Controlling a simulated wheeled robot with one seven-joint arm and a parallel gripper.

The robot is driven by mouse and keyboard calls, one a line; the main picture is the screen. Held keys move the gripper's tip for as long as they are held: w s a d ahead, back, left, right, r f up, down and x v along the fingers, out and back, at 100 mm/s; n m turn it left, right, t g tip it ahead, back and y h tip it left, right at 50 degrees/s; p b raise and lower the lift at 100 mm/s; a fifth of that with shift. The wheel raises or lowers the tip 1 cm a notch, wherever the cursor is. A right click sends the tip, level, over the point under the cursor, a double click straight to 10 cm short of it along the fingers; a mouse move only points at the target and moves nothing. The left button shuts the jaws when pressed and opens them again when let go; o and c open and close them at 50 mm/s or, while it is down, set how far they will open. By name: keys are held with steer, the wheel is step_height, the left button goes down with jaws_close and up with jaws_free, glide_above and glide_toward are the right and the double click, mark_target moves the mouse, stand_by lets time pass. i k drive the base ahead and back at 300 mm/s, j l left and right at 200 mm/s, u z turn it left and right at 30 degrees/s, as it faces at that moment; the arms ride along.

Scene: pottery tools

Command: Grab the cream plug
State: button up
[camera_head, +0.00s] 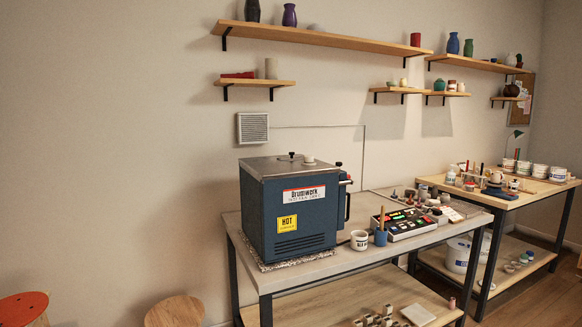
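A small cream plug (308,160) sits on the grey lid of a blue kiln (290,222). It is small in the picture, so I cannot tell if it sits in a hole or just rests on the lid. A small dark knob is just left of it. My gripper is not in view.
The kiln stands on a grey-topped table (330,266) and bears a yellow HOT label (287,224). Stools (174,312) are at the lower left. Wall shelves (320,39) hang above.

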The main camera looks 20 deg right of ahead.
mark_target(307, 159)
steer(key=i+j+z, duration=0.15)
steer(key=i+z, duration=0.3)
steer(key=i, duration=0.15)
steer(key=i+j+z, duration=0.1)
steer(key=z, duration=0.35)
steer(key=i+j+z, duration=0.1)
steer(key=j+z, duration=0.2)
steer(key=z, duration=0.15)
steer(key=j+z, duration=0.2)
steer(key=z, duration=0.25)
steer(key=i, duration=0.05)
